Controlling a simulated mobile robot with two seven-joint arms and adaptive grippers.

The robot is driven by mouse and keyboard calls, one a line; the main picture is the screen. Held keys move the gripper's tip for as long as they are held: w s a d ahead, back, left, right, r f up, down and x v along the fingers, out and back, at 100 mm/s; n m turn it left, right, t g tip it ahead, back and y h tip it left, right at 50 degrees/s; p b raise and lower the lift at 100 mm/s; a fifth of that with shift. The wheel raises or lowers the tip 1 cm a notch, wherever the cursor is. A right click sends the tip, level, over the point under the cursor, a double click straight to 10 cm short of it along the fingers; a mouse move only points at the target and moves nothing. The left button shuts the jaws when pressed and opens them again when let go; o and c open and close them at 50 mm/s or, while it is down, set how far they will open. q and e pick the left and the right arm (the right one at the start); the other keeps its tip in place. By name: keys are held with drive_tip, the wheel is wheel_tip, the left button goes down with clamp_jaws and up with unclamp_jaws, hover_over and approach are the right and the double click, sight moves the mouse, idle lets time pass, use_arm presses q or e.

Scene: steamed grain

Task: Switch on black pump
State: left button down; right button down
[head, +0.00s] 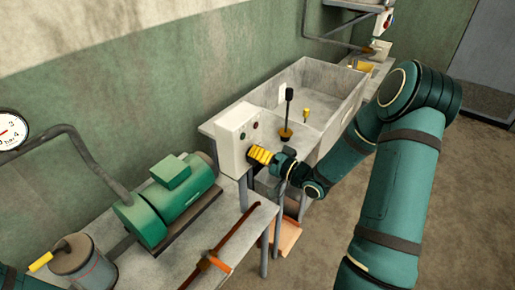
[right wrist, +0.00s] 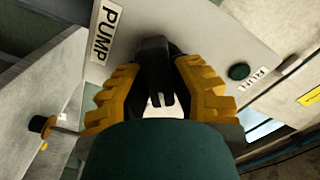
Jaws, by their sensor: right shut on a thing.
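A white control box (head: 232,138) stands at the near end of the grey trough, with small round buttons or lamps on its front. In the right wrist view its face carries a PUMP label (right wrist: 104,33) and a black switch handle (right wrist: 156,68). My right gripper (head: 260,155) is at the front of the box. Its yellow ribbed fingers (right wrist: 158,92) are shut on the black switch handle, one on each side. A green round button or lamp (right wrist: 239,72) sits beside a small label, partly readable. My left gripper is not in view.
A green motor-like machine (head: 170,200) stands on the grey bench at the left. A pipe with an orange handle (head: 213,262) lies near the bench edge. The grey trough (head: 318,75) and a black-topped lever (head: 288,105) are behind the box. Open floor lies at the right.

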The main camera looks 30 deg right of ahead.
drive_tip(key=m+p, duration=0.3)
drive_tip(key=m, duration=0.1)
drive_tip(key=shift+r, duration=0.1)
drive_tip(key=shift+w+m+p, duration=0.1)
drive_tip(key=shift+m+p, duration=0.65)
drive_tip(key=shift+m, duration=0.85)
drive_tip(key=shift+f, duration=0.2)
drive_tip(key=c, duration=0.8)
unclamp_jaws()
drive_tip(key=shift+f, duration=0.1)
drive_tip(key=v, duration=1.2)
drive_tip(key=shift+d, duration=0.1)
